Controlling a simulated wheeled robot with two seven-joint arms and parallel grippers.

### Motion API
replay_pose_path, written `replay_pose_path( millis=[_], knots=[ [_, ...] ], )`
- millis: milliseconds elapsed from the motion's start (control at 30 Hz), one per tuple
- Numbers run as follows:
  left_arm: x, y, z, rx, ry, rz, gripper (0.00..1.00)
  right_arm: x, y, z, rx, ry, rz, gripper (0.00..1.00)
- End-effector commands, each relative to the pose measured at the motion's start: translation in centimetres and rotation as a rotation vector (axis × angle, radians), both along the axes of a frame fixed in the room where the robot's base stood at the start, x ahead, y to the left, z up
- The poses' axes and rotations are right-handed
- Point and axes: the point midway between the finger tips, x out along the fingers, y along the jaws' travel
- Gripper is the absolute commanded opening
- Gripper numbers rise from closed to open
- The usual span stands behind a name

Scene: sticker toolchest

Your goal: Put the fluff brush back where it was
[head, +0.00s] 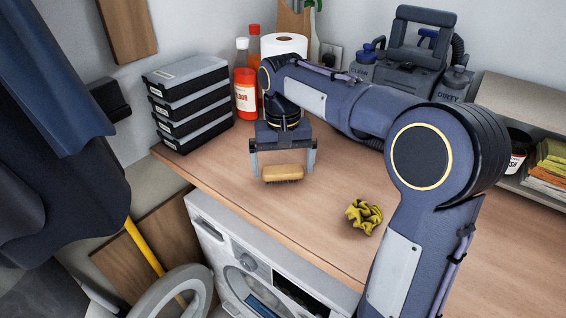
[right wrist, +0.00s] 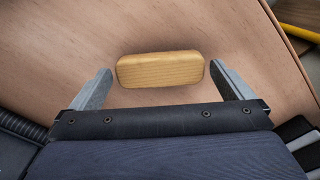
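The fluff brush (head: 283,173) has a light wooden back and dark bristles facing down. It is at the wooden counter, near its front edge, left of centre in the head view. My right gripper (head: 283,168) is open, with one finger at each end of the brush. In the right wrist view the brush (right wrist: 160,69) lies crosswise just beyond and between the fingertips (right wrist: 162,76), with a small gap at each side. I cannot tell whether the bristles touch the counter. My left gripper is not in view.
A yellow scrunched cloth (head: 364,215) lies on the counter (head: 420,240) to the right. Stacked black cases (head: 190,105), red bottles (head: 245,90) and a paper roll (head: 284,45) stand behind. A washing machine (head: 255,265) is below the front edge. Bare counter surrounds the brush.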

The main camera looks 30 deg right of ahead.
Motion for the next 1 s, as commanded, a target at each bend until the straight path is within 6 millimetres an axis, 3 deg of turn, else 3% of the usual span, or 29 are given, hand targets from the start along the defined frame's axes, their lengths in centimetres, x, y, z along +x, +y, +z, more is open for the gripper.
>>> replay_pose_path(
  millis=[233,500,700,1000],
  knots=[
    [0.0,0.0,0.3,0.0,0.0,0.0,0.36,0.1,0.0,1.9,0.0,-0.004,0.0,1.0],
    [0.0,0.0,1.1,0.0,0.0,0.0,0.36,0.2,0.0,7.7,-0.001,-0.005,0.0,1.0],
    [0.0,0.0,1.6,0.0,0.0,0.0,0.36,0.1,0.0,10.9,-0.001,-0.002,-0.001,1.0],
    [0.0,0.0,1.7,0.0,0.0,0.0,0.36,0.0,0.0,12.1,-0.001,0.001,-0.001,1.0]
  ],
)
